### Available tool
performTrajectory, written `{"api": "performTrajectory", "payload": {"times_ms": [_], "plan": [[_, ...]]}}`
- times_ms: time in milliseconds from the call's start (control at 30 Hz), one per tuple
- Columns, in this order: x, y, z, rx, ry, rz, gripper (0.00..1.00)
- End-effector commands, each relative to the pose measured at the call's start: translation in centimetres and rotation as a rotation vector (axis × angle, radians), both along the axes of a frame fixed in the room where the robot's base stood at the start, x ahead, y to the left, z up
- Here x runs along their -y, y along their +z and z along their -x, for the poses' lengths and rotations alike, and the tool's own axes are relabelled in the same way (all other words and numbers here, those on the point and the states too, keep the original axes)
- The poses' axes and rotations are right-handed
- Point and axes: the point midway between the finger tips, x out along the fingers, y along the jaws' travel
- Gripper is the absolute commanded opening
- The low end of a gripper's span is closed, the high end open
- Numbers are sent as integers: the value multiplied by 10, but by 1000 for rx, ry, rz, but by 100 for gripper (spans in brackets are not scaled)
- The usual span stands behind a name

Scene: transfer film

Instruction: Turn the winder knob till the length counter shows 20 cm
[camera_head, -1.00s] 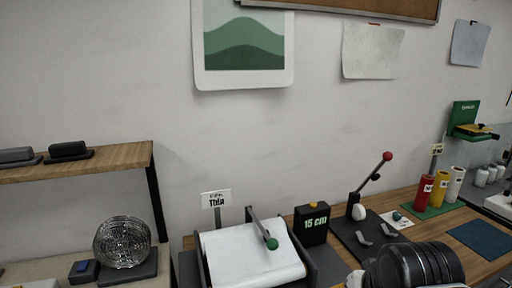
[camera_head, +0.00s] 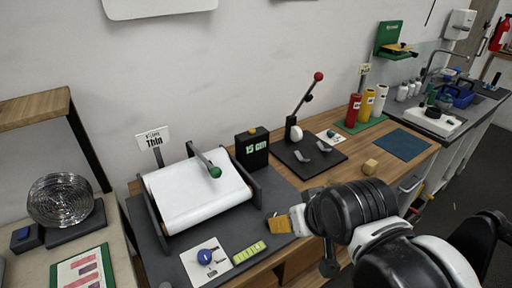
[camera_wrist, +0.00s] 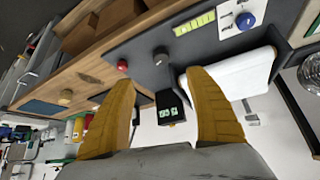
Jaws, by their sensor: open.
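The length counter (camera_head: 252,148) is a black box with a yellow top button and reads 15 cm. It also shows in the wrist view (camera_wrist: 171,112), between my fingers. Left of it is a white film roll (camera_head: 195,192) with a green-knobbed crank (camera_head: 214,172) above it. A blue knob (camera_head: 206,256) sits on a marked white card at the front of the grey base; it also shows in the wrist view (camera_wrist: 245,20). Which knob is the winder's I cannot tell. My gripper (camera_wrist: 162,84) is open and empty, its yellow fingers (camera_head: 280,224) above the base's right front edge.
A lever press with a red ball (camera_head: 319,76) stands right of the counter. A yellow-green strip (camera_head: 249,251) lies beside the blue knob. A small tan block (camera_head: 370,167) and blue mat (camera_head: 402,145) are farther right.

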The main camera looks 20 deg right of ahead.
Motion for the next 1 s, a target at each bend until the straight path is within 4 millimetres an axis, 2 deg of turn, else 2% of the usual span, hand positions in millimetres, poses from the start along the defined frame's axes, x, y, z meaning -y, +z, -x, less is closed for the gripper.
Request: {"api": "performTrajectory", "payload": {"times_ms": [633,767,900,1000], "plan": [[0,2,-3,-15,-4,-3,64],[0,7,-19,-86,-23,-15,64],[0,9,-49,-222,-62,-34,64],[0,2,-72,-327,-94,-46,64]]}}
